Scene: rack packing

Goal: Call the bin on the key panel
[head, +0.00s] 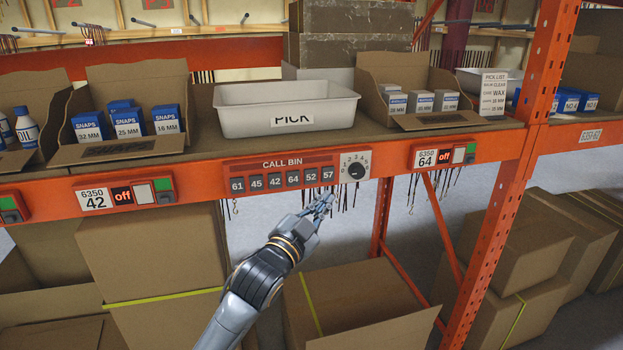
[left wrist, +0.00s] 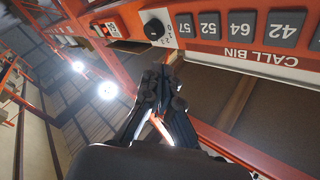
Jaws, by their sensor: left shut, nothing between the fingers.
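The CALL BIN key panel (head: 283,176) is on the orange shelf beam, with keys 61, 45, 42, 64, 52 and 57 from left to right. A dial (head: 355,166) sits at its right end. My left gripper (head: 322,203) is shut and empty, just below the panel near key 57 (head: 327,174), apart from the keys as far as I can tell. In the left wrist view the panel (left wrist: 240,32) appears upside down, beyond the closed fingertips (left wrist: 163,72). My right gripper is in neither view.
A white PICK bin (head: 287,125) stands on the shelf above the panel. Boxes of SNAPS (head: 128,122) sit left of it. A 42 display (head: 125,194) and a 64 display (head: 442,155), both reading off, flank the panel. A PICK LIST card (head: 493,94) stands right. Cartons (head: 355,298) fill the space below.

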